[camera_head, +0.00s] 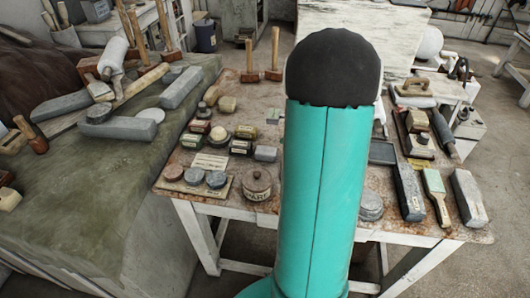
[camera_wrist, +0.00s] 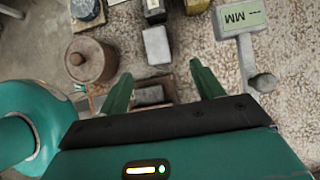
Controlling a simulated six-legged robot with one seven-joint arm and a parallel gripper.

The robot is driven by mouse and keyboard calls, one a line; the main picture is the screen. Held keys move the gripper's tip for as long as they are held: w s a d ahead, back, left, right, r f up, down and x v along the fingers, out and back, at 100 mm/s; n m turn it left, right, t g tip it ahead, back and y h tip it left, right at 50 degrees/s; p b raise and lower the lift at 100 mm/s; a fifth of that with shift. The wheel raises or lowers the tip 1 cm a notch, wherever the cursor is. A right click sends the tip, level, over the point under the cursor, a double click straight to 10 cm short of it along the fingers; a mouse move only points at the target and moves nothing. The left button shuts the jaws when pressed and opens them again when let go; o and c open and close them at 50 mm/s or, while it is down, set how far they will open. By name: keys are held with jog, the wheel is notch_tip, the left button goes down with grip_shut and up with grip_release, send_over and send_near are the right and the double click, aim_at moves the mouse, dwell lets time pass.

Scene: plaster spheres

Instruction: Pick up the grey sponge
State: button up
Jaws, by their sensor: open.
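In the wrist view, my gripper (camera_wrist: 160,70) is open, with its two green fingers apart and no object held. A small grey block (camera_wrist: 156,45) lies on the table just beyond the fingertips. Another grey piece (camera_wrist: 150,95) lies lower down between the fingers, partly hidden by the gripper body. I cannot tell for sure which of the two is the sponge. In the head view, a small grey block (camera_head: 265,153) lies behind the lidded jar (camera_head: 257,187). My arm hides my gripper and the middle of the table there.
The brown lidded jar (camera_wrist: 91,60) stands left of the fingers in the wrist view. A scale-like tool with a green label (camera_wrist: 240,17) lies to the right. Small tins and boxes crowd the table (camera_head: 230,205). A cloth-covered bench (camera_head: 75,215) stands at the left.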

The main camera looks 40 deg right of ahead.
aim_at(266, 150)
jog(key=x, duration=0.7)
jog(key=shift+a, duration=0.1)
jog(key=shift+a+x, duration=0.15)
jog(key=shift+x, duration=1.2)
jog(key=shift+a+x, duration=0.1)
jog(key=shift+x, duration=1.25)
jog(key=shift+r, duration=0.15)
jog(key=c, duration=1)
jog(key=shift+c, duration=0.2)
jog(key=shift+r, duration=0.5)
notch_tip(266, 150, up, 2)
jog(key=shift+r, duration=0.2)
jog(key=s+a+r, duration=0.8)
jog(key=s+r, duration=0.1)
jog(key=s, duration=0.2)
jog(key=shift+a+r, duration=0.25)
jog(key=shift+r, duration=0.05)
jog(key=shift+s, duration=0.1)
